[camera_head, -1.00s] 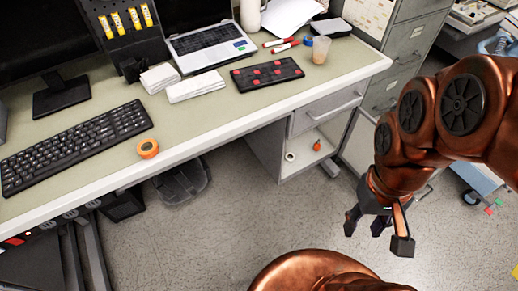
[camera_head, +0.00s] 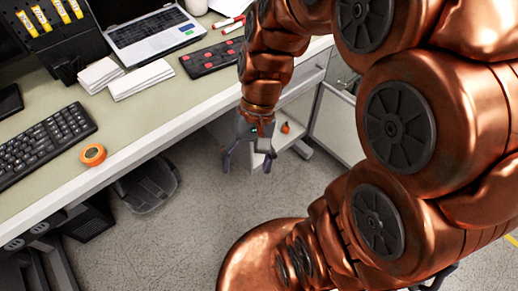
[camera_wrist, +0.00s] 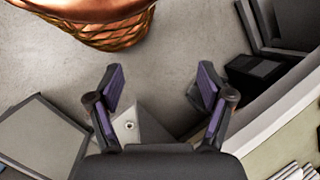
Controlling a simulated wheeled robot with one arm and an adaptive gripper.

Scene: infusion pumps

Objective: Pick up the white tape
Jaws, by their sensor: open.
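My gripper (camera_wrist: 160,82) is open and empty, with purple pads on both fingers. The white tape is hidden there, apparently behind my gripper.
An orange tape roll (camera_head: 93,155) lies on the desk (camera_head: 130,128) near a keyboard (camera_head: 45,143). Drawers (camera_head: 313,72) and the desk edge are close to my arm.

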